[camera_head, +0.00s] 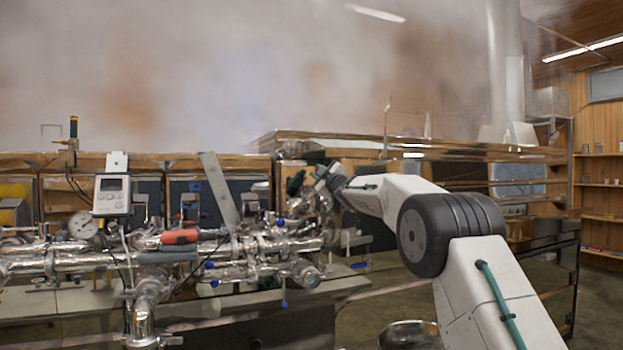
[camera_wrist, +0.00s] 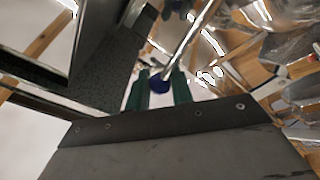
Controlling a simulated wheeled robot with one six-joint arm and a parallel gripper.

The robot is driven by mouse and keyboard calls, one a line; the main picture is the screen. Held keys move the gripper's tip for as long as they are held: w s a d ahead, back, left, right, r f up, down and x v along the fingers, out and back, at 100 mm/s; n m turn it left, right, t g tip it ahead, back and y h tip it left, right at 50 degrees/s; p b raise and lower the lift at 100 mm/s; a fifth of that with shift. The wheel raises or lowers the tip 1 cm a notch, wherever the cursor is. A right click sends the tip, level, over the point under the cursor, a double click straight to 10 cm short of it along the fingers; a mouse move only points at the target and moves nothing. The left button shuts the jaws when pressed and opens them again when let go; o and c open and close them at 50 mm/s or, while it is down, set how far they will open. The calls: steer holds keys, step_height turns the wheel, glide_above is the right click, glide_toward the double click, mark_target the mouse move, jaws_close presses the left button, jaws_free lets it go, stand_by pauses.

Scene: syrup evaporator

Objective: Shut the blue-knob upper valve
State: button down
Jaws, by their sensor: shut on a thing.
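In the wrist view, a dark blue knob (camera_wrist: 160,86) sits between the two green fingers of my gripper (camera_wrist: 160,78), which is shut on it. A slim metal lever (camera_wrist: 190,40) runs from the knob up and to the right. In the head view, my gripper (camera_head: 322,178) is at the upper right end of the shiny pipework (camera_head: 300,243). The held knob cannot be made out there, hidden by my gripper and arm. Other blue knobs show lower on the pipes, one of them hanging below (camera_head: 283,303).
A white digital meter (camera_head: 112,194), a round gauge (camera_head: 83,225) and a red-handled lever (camera_head: 180,237) are on the pipework at left. The evaporator pan edge (camera_head: 420,143) runs behind. Steam fills the upper left. Open floor shows at right, before wooden shelves (camera_head: 603,185).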

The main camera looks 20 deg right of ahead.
steer(key=shift+w+d+m+h, duration=0.15)
steer(key=shift+d+m+h, duration=0.3)
steer(key=shift+d+m, duration=0.55)
steer(key=shift+w+d+m+h, duration=0.1)
steer(key=shift+d+m+h, duration=0.5)
steer(key=shift+m, duration=0.7)
steer(key=shift+d, duration=0.15)
steer(key=c, duration=1.3)
jaws_free()
steer(key=shift+d, duration=0.1)
steer(key=shift+o, duration=0.2)
steer(key=shift+r, duration=0.1)
steer(key=shift+s, duration=0.4)
steer(key=v, duration=0.7)
steer(key=shift+f, duration=0.2)
